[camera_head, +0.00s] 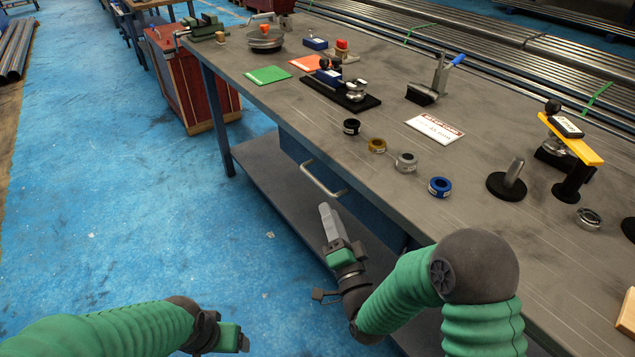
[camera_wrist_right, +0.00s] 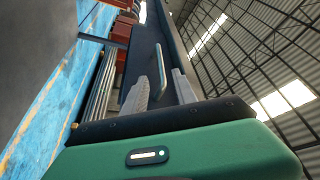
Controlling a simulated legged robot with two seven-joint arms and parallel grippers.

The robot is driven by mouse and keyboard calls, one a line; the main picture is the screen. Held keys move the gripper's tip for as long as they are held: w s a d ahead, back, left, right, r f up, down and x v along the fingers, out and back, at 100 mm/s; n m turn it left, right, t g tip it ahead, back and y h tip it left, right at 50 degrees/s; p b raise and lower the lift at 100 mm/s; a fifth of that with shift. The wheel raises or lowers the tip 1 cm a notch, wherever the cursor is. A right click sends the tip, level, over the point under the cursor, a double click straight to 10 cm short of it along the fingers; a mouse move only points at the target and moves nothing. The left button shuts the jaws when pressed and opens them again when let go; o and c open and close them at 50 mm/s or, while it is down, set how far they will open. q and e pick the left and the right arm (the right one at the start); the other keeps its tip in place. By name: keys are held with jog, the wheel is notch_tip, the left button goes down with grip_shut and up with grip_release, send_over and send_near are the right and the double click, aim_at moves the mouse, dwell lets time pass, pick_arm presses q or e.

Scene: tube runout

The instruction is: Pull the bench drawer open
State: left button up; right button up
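The bench drawer (camera_head: 291,147) is a dark blue front under the edge of the grey bench top, and it looks shut. Its pale bar handle (camera_head: 322,184) also shows in the right wrist view (camera_wrist_right: 161,66), ahead of the fingers. My right gripper (camera_head: 325,208) is just below and in front of the handle, apart from it. In the right wrist view its two grey fingers (camera_wrist_right: 164,90) stand apart with nothing between them. My left gripper (camera_head: 238,338) is low over the floor, far from the drawer; its fingers cannot be made out.
The bench top (camera_head: 300,95) carries several rings, stands and tools, including a blue ring (camera_head: 439,187) near the front edge. A lower shelf (camera_head: 270,175) runs beneath the drawer. A red cabinet (camera_head: 190,85) stands at the far end. The blue floor (camera_head: 130,180) left of the bench is clear.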

aim_at(316, 179)
jog(key=x, duration=0.3)
jog(key=b+x, duration=0.1)
jog(key=x, duration=0.2)
jog(key=b+x, duration=0.1)
jog(key=x, duration=0.3)
jog(key=shift+s+a+f, duration=0.1)
jog(key=shift+a+f, duration=0.1)
jog(key=shift+a, duration=0.15)
jog(key=shift+w+r, duration=0.2)
jog(key=shift+w, duration=0.3)
grip_shut()
jog(key=shift+f, duration=0.2)
